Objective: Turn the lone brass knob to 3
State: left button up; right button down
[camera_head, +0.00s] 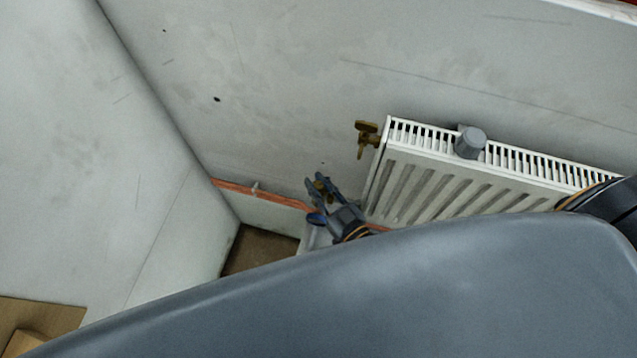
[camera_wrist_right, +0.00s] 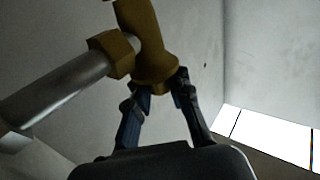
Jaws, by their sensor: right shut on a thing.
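My right gripper (camera_head: 321,189) is low beside the left end of the white radiator, with a small brass knob (camera_head: 323,184) between its fingertips. In the right wrist view the gripper (camera_wrist_right: 161,88) is shut on the lower, flared end of the brass piece (camera_wrist_right: 153,62). A brass nut (camera_wrist_right: 113,55) joins that piece to a grey metal pipe (camera_wrist_right: 55,92). No number marks can be read. Another brass fitting (camera_head: 367,135) sticks out at the radiator's upper left corner, apart from the gripper. My left gripper is not in view.
An orange pipe (camera_head: 260,193) runs low along the wall. A wooden board (camera_head: 38,315) lies at the lower left. My own grey body hides much of the foreground.

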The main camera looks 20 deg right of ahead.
jog(key=shift+s+f, duration=0.1)
jog(key=shift+f, duration=0.1)
jog(key=c, duration=1.2)
grip_release()
jog(key=shift+r, duration=0.1)
jog(key=v, duration=1.2)
